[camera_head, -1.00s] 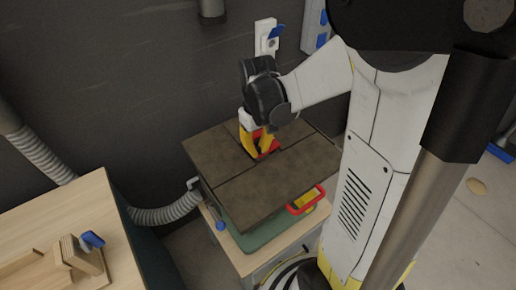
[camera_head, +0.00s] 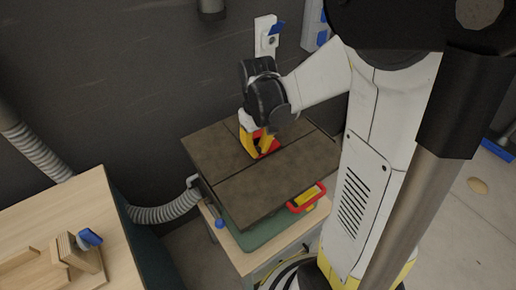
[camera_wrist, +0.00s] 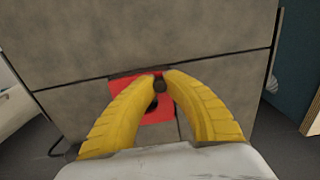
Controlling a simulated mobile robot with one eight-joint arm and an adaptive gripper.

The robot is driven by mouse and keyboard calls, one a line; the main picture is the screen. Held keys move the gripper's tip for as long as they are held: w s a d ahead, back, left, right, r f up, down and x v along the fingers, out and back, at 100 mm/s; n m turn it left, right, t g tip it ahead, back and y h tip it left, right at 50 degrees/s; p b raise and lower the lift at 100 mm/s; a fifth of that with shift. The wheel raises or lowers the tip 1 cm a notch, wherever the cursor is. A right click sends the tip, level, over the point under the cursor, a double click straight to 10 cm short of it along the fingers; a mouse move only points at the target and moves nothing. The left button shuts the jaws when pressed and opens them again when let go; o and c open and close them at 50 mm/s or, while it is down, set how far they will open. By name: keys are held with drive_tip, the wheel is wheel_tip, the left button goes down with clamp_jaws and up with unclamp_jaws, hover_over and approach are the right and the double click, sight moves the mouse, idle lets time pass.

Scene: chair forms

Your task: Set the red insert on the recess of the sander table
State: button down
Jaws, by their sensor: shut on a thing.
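The sander table (camera_head: 225,160) has a dark brown, worn top with thin grooves across it. The red insert (camera_head: 268,147) is at the middle of the top, partly hidden by my fingers. In the wrist view the red insert (camera_wrist: 125,88) lies at or just above the table surface, and a dark round knob on it shows between my fingertips. My gripper (camera_head: 258,147) has yellow fingers, which also show in the wrist view (camera_wrist: 160,82), closed on the knob. The recess is hidden under the insert, and I cannot tell whether the insert is seated.
A red handle frame (camera_head: 306,199) sticks out at the table's front right. A ribbed grey hose (camera_head: 165,212) runs along the left side. A wooden bench (camera_head: 60,215) with a wooden fixture stands at the left. A dark wall is behind.

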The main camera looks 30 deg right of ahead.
drive_tip(key=shift+f+b, duration=0.5)
drive_tip(key=shift+f, duration=0.25)
drive_tip(key=c, duration=1.4)
unclamp_jaws()
drive_tip(key=shift+r, duration=0.1)
drive_tip(key=shift+r, duration=0.1)
wheel_tip(320, 180, up, 12)
drive_tip(key=shift+f, duration=0.1)
drive_tip(key=shift+s+a+r+t, duration=0.1)
drive_tip(key=shift+s+a+t, duration=1.1)
drive_tip(key=shift+a, duration=0.5)
drive_tip(key=shift+s+a+r+t, duration=0.1)
drive_tip(key=shift+s+a+t, duration=1.1)
drive_tip(key=shift+a, duration=0.55)
drive_tip(key=shift+s+a+r+t, duration=0.1)
drive_tip(key=shift+s+a+t, duration=1.1)
drive_tip(key=shift+a, duration=0.5)
